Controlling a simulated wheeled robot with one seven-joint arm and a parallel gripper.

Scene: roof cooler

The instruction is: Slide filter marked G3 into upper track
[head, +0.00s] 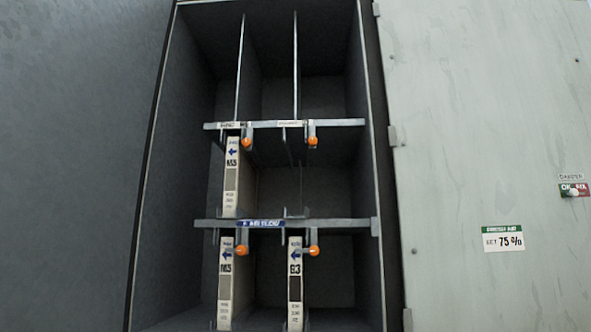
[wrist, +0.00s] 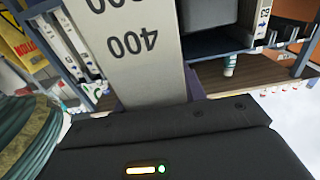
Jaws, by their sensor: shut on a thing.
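My gripper (wrist: 156,96) is shut on a pale grey board (wrist: 135,50) printed with "400", seen upside down in the wrist view. The board runs up out of the picture, so I cannot tell whether it carries a G3 mark. In the head view, an open cabinet has an upper track rail (head: 340,123) and a lower rail (head: 335,223). A filter marked M3 (head: 231,185) stands between the rails at left. The gripper is not in the head view.
Orange latches (head: 313,141) hang at the rails. The right slot between the rails looks empty. A pale door panel (head: 480,120) stands to the right. The wrist view shows a brown shelf (wrist: 285,70), a marked strip (wrist: 262,22) and a green coil (wrist: 35,135).

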